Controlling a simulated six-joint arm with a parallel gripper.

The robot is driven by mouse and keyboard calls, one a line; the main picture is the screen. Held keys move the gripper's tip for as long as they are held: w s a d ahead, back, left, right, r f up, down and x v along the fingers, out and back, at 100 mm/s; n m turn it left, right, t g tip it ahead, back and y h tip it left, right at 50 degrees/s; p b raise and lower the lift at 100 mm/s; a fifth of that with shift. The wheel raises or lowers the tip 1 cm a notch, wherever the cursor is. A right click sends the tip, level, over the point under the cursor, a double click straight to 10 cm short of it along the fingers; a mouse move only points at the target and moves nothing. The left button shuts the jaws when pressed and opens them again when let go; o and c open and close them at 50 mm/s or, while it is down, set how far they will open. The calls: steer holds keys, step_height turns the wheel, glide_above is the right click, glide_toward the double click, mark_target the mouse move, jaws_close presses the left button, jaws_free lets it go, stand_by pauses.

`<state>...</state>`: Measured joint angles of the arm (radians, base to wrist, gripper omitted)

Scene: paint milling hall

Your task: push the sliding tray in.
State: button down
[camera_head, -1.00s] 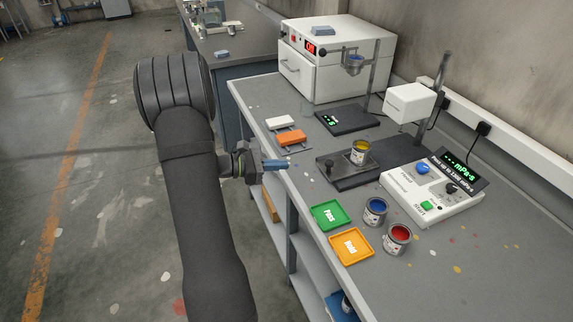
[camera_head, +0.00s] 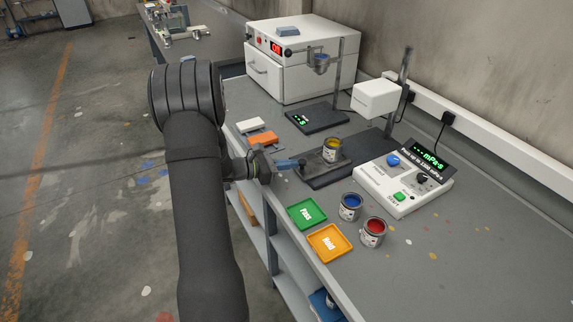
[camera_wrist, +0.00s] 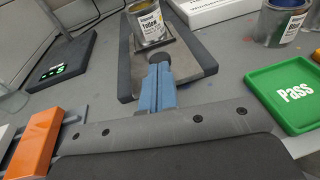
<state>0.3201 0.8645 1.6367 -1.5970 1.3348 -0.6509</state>
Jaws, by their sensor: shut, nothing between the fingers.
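The sliding tray (camera_head: 318,180) is a dark flat plate on the bench, sticking out towards the bench's front edge from under the viscometer's white head. A can of yellow paint (camera_head: 332,151) stands upright on it; the can also shows in the wrist view (camera_wrist: 149,26). A round dark knob (camera_wrist: 158,60) sits at the tray's near end. My gripper (camera_head: 302,163) has blue fingers, shut together and empty. In the wrist view the fingertips (camera_wrist: 159,70) point at the knob and are right at it; I cannot tell whether they touch.
Green Pass tray (camera_head: 307,214) and orange Hold tray (camera_head: 329,243) lie to the right along the front edge, beside blue (camera_head: 350,206) and red (camera_head: 373,232) paint cans. An orange block (camera_head: 262,138), a white block (camera_head: 249,125) and a scale (camera_head: 317,117) are to the left.

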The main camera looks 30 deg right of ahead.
mark_target(324, 150)
steer(key=shift+d, duration=0.1)
steer(key=x, duration=0.4)
steer(key=w+r+x, duration=0.1)
steer(key=x, duration=0.4)
steer(key=w+r+x, duration=0.1)
steer(key=x, duration=0.3)
steer(key=shift+d+r, duration=0.1)
steer(key=shift+d, duration=0.65)
steer(key=shift+d+r, duration=0.1)
steer(key=shift+d, duration=0.6)
steer(key=shift+d+r, duration=0.1)
steer(key=shift+w+a, duration=0.2)
steer(key=shift+a, duration=0.35)
steer(key=v, duration=1.3)
steer(key=shift+s+a, duration=0.1)
steer(key=shift+a, duration=0.25)
